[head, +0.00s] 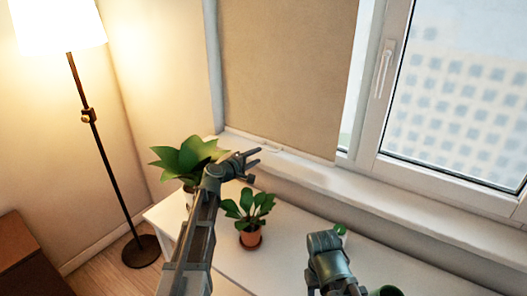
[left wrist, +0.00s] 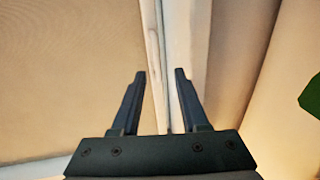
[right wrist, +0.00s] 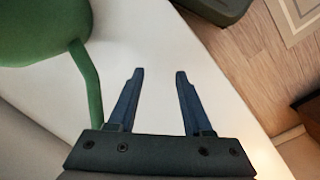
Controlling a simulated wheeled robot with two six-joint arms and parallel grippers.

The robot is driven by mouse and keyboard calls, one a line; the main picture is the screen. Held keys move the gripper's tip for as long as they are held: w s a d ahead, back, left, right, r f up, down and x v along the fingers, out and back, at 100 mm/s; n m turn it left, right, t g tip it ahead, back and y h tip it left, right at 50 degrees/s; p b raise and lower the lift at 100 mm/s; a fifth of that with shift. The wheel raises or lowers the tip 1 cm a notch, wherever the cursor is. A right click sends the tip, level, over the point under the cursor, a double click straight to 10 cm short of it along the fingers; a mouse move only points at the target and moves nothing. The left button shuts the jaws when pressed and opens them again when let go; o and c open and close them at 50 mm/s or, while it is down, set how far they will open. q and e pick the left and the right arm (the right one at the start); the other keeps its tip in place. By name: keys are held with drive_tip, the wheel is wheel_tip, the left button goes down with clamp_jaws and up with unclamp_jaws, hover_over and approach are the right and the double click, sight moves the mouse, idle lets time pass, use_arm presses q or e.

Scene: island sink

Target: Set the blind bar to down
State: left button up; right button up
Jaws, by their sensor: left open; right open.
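The tan blind (head: 285,75) covers the left part of the window, and its lower edge hangs close to the sill. A thin pale strip along that edge (head: 300,153) may be its bar; I cannot make out the bar clearly. My left gripper (head: 257,157) is open and empty, near the lower left of the blind. In the left wrist view the blind (left wrist: 65,75) fills the left side, and the open fingers (left wrist: 160,73) show nothing between them. My right gripper (right wrist: 160,72) is open and empty over a white surface; its fingers are not clear in the head view.
A white table (head: 290,235) stands below the sill (head: 320,180). A large leafy plant (head: 185,158) and a small potted plant (head: 250,215) stand near my left arm. A floor lamp (head: 95,140) is at the left. A window handle (head: 383,72) is right of the blind.

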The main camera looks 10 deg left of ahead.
drive_tip(key=shift+r+p, duration=0.35)
drive_tip(key=shift+r, duration=0.15)
use_arm(q)
drive_tip(key=v, duration=0.5)
drive_tip(key=shift+s, duration=0.15)
use_arm(e)
drive_tip(key=shift+r+p, duration=0.7)
use_arm(q)
drive_tip(key=s+d+f+m+g+p, duration=0.1)
drive_tip(key=s+d+f+m+g, duration=0.4)
drive_tip(key=s+d, duration=0.4)
drive_tip(key=s+d+f+m+g, duration=0.4)
drive_tip(key=s+d+m, duration=0.25)
drive_tip(key=d, duration=0.35)
use_arm(e)
drive_tip(key=shift+r, duration=0.65)
use_arm(q)
drive_tip(key=s+a+f+m+g+y+p, duration=0.1)
drive_tip(key=s+m+g+y, duration=0.2)
drive_tip(key=s, duration=0.6)
drive_tip(key=s+a+f+m+g+y+p, duration=0.1)
drive_tip(key=s+f+m+g+y, duration=0.1)
drive_tip(key=s, duration=0.7)
drive_tip(key=shift+f+m+g+y, duration=0.35)
drive_tip(key=shift+m+g+y, duration=0.15)
drive_tip(key=shift+y, duration=0.7)
use_arm(e)
wheel_tip(320, 180, up, 2)
drive_tip(key=shift+r, duration=0.1)
